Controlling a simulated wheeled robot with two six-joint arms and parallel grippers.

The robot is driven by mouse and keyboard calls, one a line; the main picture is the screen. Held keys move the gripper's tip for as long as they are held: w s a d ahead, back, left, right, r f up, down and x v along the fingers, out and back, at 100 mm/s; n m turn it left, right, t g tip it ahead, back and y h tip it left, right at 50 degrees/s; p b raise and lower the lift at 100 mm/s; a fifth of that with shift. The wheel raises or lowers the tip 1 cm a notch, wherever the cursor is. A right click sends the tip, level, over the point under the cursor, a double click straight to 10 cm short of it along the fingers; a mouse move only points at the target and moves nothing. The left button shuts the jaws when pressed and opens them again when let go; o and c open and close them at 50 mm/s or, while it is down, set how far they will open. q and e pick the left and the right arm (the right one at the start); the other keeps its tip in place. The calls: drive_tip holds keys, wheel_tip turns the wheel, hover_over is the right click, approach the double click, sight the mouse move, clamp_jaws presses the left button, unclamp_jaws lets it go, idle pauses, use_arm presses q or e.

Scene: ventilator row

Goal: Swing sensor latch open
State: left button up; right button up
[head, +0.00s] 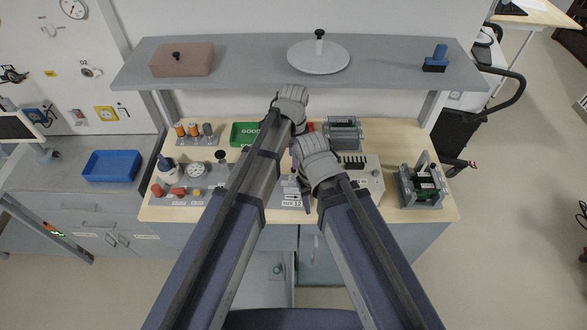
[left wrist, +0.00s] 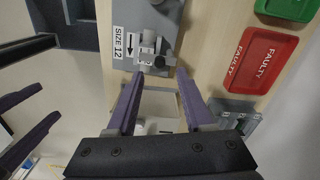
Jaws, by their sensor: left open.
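The sensor latch (left wrist: 152,48) is a small grey piece on a grey mount (left wrist: 125,25) marked "SIZE 12" with an arrow. In the head view the "SIZE 12" label (head: 292,203) shows at the bench's front, and my arms partly hide the latch. My left gripper (left wrist: 160,76) is open, its purple fingertips close to the latch's lower end in the left wrist view; contact cannot be told. In the head view the left gripper (head: 300,176) is partly covered by my arms. My right gripper (left wrist: 50,102) shows at the wrist view's left edge, fingers apart and empty.
A red "FAULTY" tray (left wrist: 262,60) and a green tray (head: 245,134) lie behind the mount. A grey device (head: 421,187) stands at the bench's right end. A shelf (head: 240,68) hangs above the back.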

sight(294, 171)
use_arm(q)
wheel_tip(294, 171, down, 5)
drive_tip(key=b, duration=0.4)
clamp_jaws()
idle(0.4)
